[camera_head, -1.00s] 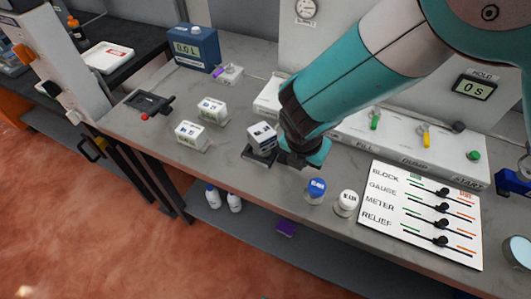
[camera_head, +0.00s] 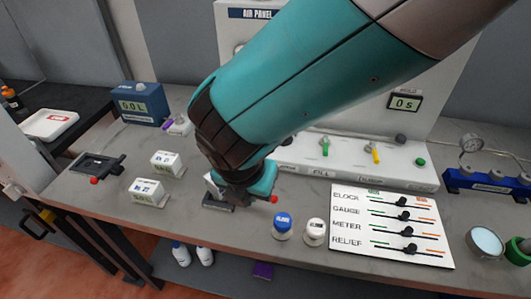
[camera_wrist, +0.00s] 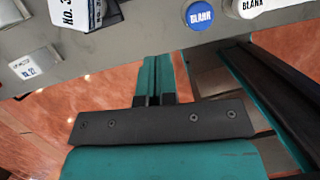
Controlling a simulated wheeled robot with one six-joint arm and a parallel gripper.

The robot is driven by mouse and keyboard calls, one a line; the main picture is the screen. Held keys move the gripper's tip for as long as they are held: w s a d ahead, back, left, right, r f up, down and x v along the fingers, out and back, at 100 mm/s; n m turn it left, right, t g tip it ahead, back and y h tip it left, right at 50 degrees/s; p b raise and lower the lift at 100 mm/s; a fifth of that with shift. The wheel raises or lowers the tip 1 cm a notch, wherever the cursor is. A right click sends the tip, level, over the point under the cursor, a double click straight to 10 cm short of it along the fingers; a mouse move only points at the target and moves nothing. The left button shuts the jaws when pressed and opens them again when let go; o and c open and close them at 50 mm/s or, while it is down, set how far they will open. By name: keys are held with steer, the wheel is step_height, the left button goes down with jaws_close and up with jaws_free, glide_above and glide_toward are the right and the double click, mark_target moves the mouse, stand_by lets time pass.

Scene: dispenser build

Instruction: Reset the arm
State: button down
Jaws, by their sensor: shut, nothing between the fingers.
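My gripper (camera_head: 262,192) hangs low over the front part of the grey bench in the head view. Its teal fingers are shut and empty in the wrist view (camera_wrist: 157,75). A white numbered block (camera_head: 211,184) stands just left of my gripper, at a dark base (camera_head: 218,205), and is partly hidden by my arm. A numbered block also shows at the top left of the wrist view (camera_wrist: 72,12). I cannot tell from the head view whether my gripper touches it.
Two white numbered blocks (camera_head: 168,163) (camera_head: 149,191) stand further left. A blue-capped blank (camera_head: 283,224) and a white-capped blank (camera_head: 314,231) stand to the right, before the lever board (camera_head: 392,226). The blue meter box (camera_head: 140,104) is at the back left.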

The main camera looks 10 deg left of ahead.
steer(key=shift+r, duration=0.3)
steer(key=d+r+m+g+y, duration=0.2)
steer(key=d+r+m, duration=0.6)
steer(key=d+m, duration=0.4)
steer(key=s+d+r+m+y, duration=0.1)
steer(key=s+d+r+m, duration=0.2)
steer(key=s+d+m, duration=0.2)
steer(key=s+d+r+m+g+y, duration=0.1)
steer(key=s+d+r+m+y, duration=0.1)
steer(key=m, duration=0.7)
steer(key=s+d+r, duration=0.1)
steer(key=s+d, duration=0.1)
steer(key=s, duration=0.1)
steer(key=shift+s+d+m, duration=0.3)
steer(key=shift+s+d, duration=0.05)
steer(key=shift+d, duration=0.05)
steer(key=shift+a, duration=0.1)
